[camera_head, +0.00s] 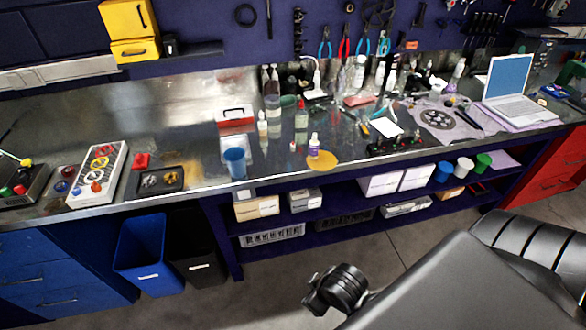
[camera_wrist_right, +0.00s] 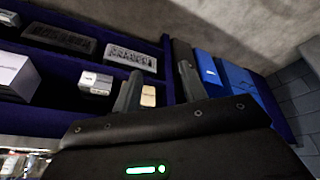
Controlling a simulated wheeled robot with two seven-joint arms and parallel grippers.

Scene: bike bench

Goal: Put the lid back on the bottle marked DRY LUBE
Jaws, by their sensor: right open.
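No label reading DRY LUBE is legible. My right gripper (camera_wrist_right: 157,76) is open and empty in the right wrist view, facing the lower shelves and bins, away from the bottles. My left gripper is not seen.
A blue cup (camera_head: 235,163) stands left of the yellow patch. Taller bottles (camera_head: 271,95) and a red-and-white box (camera_head: 236,117) are behind. Loose tools and a laptop (camera_head: 505,82) are to the right. Shelves with boxes (camera_head: 257,207) and a blue bin (camera_head: 143,255) are below the bench.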

